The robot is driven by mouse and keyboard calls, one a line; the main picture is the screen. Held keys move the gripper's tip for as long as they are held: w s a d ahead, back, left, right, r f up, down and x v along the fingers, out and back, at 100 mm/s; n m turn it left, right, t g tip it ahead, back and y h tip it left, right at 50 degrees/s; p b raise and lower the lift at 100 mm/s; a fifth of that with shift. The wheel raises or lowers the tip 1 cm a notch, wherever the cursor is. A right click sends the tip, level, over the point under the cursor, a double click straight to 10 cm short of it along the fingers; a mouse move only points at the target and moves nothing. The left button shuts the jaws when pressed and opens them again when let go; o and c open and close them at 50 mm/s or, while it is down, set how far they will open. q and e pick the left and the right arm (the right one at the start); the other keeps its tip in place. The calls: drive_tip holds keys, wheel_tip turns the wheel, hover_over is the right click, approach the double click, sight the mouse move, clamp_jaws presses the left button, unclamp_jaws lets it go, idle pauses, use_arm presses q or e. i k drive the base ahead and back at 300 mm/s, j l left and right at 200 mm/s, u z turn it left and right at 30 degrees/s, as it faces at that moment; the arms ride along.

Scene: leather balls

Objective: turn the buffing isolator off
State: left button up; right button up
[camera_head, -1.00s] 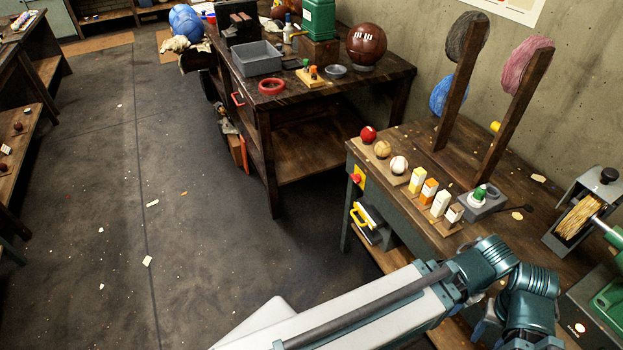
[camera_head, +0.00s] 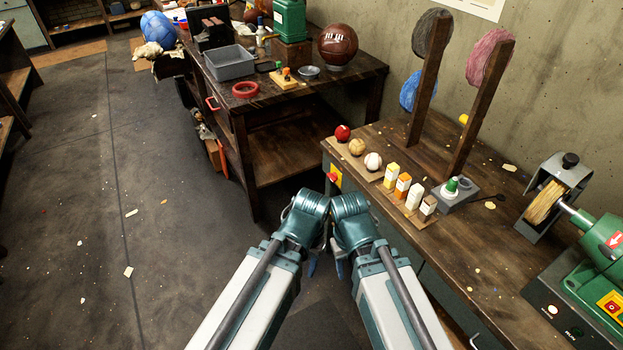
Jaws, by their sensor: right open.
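A red knob on a yellow plate (camera_head: 335,178), which looks like the isolator, is on the front left end of the right-hand bench. I cannot read its setting. The green buffing machine (camera_head: 600,258) stands at the bench's right, with a red button on a yellow plate (camera_head: 611,306). My two forearms come in from below and their wrists meet in front of the bench. My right gripper (camera_head: 338,267) hangs below its wrist, mostly hidden, open and just below the knob in the picture. My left gripper (camera_head: 312,266) is barely visible beside it; its jaws are hidden.
Two wooden posts with buffing wheels (camera_head: 433,33) stand behind. Another table (camera_head: 300,92) stands farther back.

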sight(333, 177)
drive_tip(key=z, duration=1.85)
drive_tip(key=u, duration=1.85)
drive_tip(key=i+u, duration=0.45)
drive_tip(key=i+l+u, duration=0.1)
drive_tip(key=i+u, duration=0.2)
drive_tip(key=u, duration=0.15)
